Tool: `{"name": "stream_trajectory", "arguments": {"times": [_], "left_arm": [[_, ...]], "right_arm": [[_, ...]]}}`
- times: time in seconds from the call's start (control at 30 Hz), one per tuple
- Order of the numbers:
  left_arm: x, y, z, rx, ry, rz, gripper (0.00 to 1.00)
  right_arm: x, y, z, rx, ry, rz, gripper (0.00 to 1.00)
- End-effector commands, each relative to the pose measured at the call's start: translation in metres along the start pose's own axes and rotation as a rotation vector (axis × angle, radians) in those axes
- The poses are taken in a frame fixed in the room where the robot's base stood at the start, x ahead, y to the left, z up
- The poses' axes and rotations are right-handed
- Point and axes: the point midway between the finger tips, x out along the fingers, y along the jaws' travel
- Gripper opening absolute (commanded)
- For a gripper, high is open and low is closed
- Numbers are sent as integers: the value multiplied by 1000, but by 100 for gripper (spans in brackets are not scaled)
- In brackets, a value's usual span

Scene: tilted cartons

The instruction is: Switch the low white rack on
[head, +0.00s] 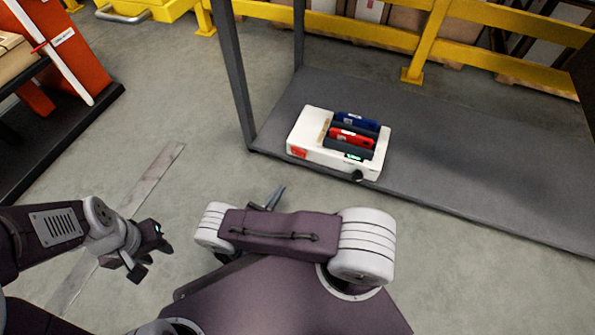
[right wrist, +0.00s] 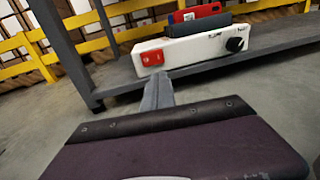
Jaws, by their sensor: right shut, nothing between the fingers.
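The low white rack (head: 313,151) sits on the grey shelf, holding a blue item (head: 357,122) and a red item (head: 351,137) in dark slots. On its front are a red switch (head: 298,153) at the left, a small green-lit display (head: 354,156) and a black knob (head: 357,176) at the right. The right wrist view also shows the rack (right wrist: 192,49), switch (right wrist: 152,57) and knob (right wrist: 235,44). My right gripper (right wrist: 157,90) is shut and empty, pointing towards the switch, apart from it in the head view. My left gripper (head: 154,260) is open and empty, low at the left.
The grey shelf (head: 480,165) has free room right of the rack. A grey post (head: 238,80) rises at its left corner. A yellow barrier (head: 470,55) runs behind. An orange-sided stand (head: 75,50) is at the far left. Bare floor lies between.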

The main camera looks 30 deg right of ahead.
Motion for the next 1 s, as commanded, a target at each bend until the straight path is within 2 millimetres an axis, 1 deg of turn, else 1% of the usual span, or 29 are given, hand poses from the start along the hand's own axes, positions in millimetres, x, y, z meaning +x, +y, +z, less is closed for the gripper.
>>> {"name": "stream_trajectory", "arguments": {"times": [0.03,0.33,0.47,0.57,0.9,1.0], "left_arm": [[3,0,0,0,1,0,36],[0,0,0,0,1,0,36],[0,0,0,0,1,0,36],[1,0,0,0,1,0,36],[-2,0,0,0,0,0,36],[-1,0,0,0,0,0,36]], "right_arm": [[-1,1,-2,1,0,3,0],[0,1,0,1,1,2,0],[9,1,0,1,0,-1,0],[27,-1,0,-1,1,-4,0],[101,-1,0,2,1,-4,0],[118,0,-1,2,1,-3,0]]}}
